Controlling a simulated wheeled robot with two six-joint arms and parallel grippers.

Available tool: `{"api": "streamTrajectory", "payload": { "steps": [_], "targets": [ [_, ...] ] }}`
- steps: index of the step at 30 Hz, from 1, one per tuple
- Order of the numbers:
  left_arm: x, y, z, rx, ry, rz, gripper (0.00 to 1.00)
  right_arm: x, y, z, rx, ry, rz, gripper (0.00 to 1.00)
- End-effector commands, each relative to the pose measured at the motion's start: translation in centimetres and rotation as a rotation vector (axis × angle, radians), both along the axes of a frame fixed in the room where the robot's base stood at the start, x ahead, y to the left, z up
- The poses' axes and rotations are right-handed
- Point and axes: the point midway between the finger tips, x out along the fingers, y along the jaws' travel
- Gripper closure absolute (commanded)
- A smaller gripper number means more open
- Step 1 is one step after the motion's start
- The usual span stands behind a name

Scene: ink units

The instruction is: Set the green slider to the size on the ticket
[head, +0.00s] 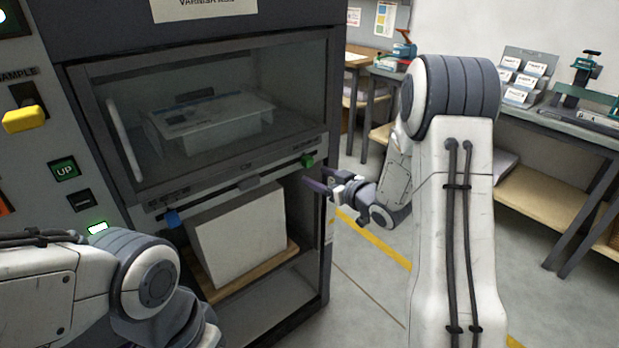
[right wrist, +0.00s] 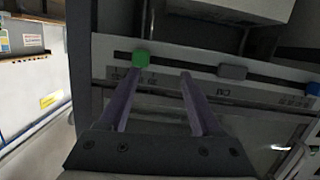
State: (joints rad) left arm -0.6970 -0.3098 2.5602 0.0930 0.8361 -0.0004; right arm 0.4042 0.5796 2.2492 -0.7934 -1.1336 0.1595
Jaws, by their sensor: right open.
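The green slider (head: 307,160) is at the right end of the pale scale rail (head: 215,193) under the cabinet's glass window. In the right wrist view the green slider (right wrist: 140,59) lies just beyond the tip of the left-hand finger, not centred between the fingers. I cannot tell whether they touch. My right gripper (head: 312,182) is open and empty, just below and in front of the slider. Its two purple fingers (right wrist: 160,75) point at the rail. The scale marks are too small to read. I cannot make out a ticket with a size. My left gripper is out of view.
A grey slider (head: 248,183) and a blue slider (head: 172,218) sit further left on the rail. A white block (head: 240,235) stands on a wooden board below. A yellow lever (head: 24,119) and UP button (head: 64,169) are at left. Card holders (head: 525,75) stand on the right bench.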

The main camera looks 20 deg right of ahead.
Motion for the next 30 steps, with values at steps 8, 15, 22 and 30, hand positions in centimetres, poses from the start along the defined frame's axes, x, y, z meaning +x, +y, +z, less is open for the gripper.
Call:
{"api": "streamTrajectory", "payload": {
  "steps": [8,15,22,30],
  "targets": [
    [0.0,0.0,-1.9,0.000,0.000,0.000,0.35,-1.2,-4.1,-1.3,0.126,-0.168,0.024,0.35],
    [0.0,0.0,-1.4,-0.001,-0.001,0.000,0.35,1.7,-3.0,-1.0,0.131,-0.178,0.029,0.35],
    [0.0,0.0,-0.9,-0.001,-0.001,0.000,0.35,5.7,-1.5,-1.0,0.131,-0.178,0.028,0.35],
    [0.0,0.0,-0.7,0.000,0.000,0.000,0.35,8.2,-0.7,-1.1,0.131,-0.176,0.026,0.35]
  ]
}}
